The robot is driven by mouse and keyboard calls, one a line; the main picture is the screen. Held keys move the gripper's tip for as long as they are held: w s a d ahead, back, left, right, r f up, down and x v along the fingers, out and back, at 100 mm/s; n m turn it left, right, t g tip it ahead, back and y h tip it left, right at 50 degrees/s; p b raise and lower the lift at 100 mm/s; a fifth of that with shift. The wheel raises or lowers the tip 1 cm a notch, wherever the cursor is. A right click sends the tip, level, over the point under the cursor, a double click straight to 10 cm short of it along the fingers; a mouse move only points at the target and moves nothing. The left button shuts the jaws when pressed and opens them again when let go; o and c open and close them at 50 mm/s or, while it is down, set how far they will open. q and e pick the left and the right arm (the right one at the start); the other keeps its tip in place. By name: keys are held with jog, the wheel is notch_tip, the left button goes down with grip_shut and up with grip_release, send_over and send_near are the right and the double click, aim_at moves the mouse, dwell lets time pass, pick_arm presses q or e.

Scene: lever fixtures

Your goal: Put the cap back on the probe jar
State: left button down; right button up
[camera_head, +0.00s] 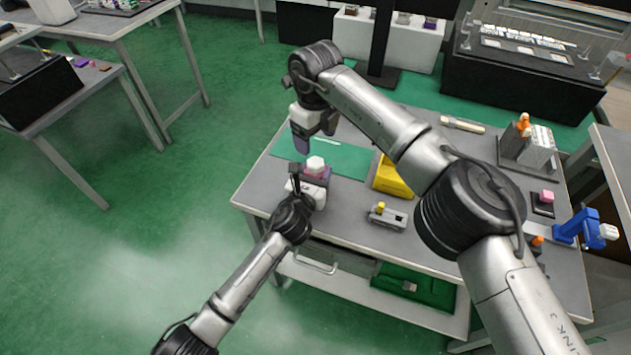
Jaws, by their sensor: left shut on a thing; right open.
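My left gripper (314,178) is at the near left part of the workbench, shut on a small piece with a white top (316,163) and a pink part below it. The fingers hide most of its lower part. I cannot tell whether this is the probe jar, its cap or both. My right gripper (314,138) is open and empty, just behind and above the held piece, pointing down over the green mat (350,160).
My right arm crosses the bench.

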aim_at(316, 162)
jog(key=shift+f, duration=4)
jog(key=shift+c, duration=0.3)
jog(key=c, duration=0.9)
jog(key=o, duration=1)
jog(key=shift+r, duration=0.15)
jog(key=shift+r, duration=2.15)
jog(key=shift+o, duration=0.3)
